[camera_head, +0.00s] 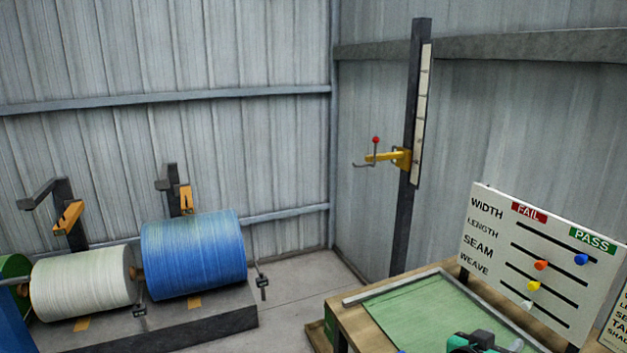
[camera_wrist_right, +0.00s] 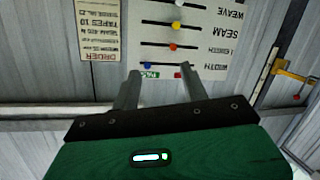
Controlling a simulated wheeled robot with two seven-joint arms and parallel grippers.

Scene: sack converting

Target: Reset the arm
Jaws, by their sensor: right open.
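My right gripper (camera_head: 485,343) shows only in part at the bottom edge of the head view, over the table's front side. In the right wrist view its two grey fingers stand apart and the gripper (camera_wrist_right: 160,78) is open with nothing between them. Beyond the fingers is the white check board (camera_wrist_right: 215,35), upside down in that view. The board (camera_head: 490,235) also shows at the right of the head view. Its blue knob (camera_head: 581,259) sits toward the PASS end; the orange knob (camera_head: 541,265), yellow knob (camera_head: 533,286) and white knob (camera_head: 527,305) sit further left. My left gripper is not in view.
A wooden table with a green mat (camera_head: 420,312) lies below the board. A dark post (camera_head: 403,225) with a yellow bracket (camera_head: 385,156) stands behind it. A blue roll (camera_head: 195,255) and a white roll (camera_head: 80,283) are at left. An order sheet (camera_wrist_right: 101,30) hangs beside the board.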

